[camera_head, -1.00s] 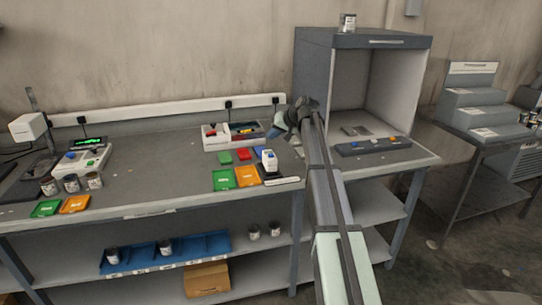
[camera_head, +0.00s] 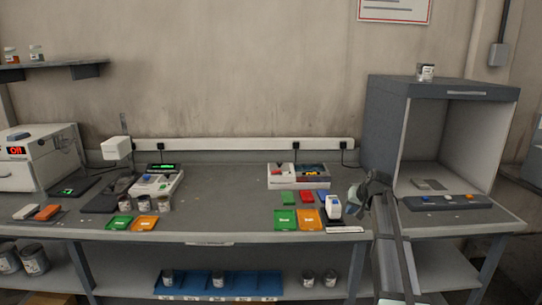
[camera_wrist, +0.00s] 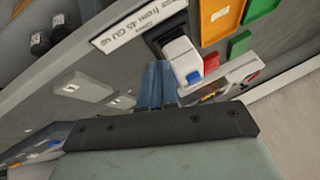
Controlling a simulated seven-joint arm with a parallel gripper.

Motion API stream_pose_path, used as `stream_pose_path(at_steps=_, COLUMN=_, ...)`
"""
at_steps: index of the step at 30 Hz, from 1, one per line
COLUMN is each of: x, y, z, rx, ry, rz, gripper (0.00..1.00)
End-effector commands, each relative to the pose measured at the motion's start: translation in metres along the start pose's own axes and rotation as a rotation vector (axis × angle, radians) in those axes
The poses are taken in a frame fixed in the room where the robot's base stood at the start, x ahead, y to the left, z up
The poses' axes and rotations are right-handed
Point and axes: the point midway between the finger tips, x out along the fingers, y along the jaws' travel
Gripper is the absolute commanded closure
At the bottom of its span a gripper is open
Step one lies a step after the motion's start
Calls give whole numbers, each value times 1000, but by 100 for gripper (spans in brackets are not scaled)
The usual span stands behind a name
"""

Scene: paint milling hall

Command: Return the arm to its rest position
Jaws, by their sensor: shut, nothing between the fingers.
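My arm reaches up from the lower right in the head view, and my gripper (camera_head: 357,197) is over the right part of the bench, just left of the grey booth. In the wrist view the two blue-grey fingers of my gripper (camera_wrist: 157,80) are together with nothing between them. I cannot tell how far above the bench the fingers are.
The grey booth (camera_head: 380,120) stands close on the right, with a button panel (camera_head: 448,202) in front. Green (camera_head: 285,220) and orange (camera_head: 311,220) trays lie left of my gripper. Several cans (camera_head: 165,203) stand farther left. The bench middle (camera_head: 220,205) is mostly clear.

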Motion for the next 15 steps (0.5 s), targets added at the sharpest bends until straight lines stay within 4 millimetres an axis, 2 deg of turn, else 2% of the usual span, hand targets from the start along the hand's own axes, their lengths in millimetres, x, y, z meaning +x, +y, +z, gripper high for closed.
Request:
stream_pose_path(at_steps=1, x=9, y=8, z=21, rx=2, ry=-18, rz=19, gripper=100)
stream_pose_path(at_steps=8, x=56, y=37, z=99, rx=2, ry=-108, rz=95, gripper=100)
stream_pose_path(at_steps=15, x=103, y=62, z=194, rx=-6, ry=-222, rz=162, gripper=100)
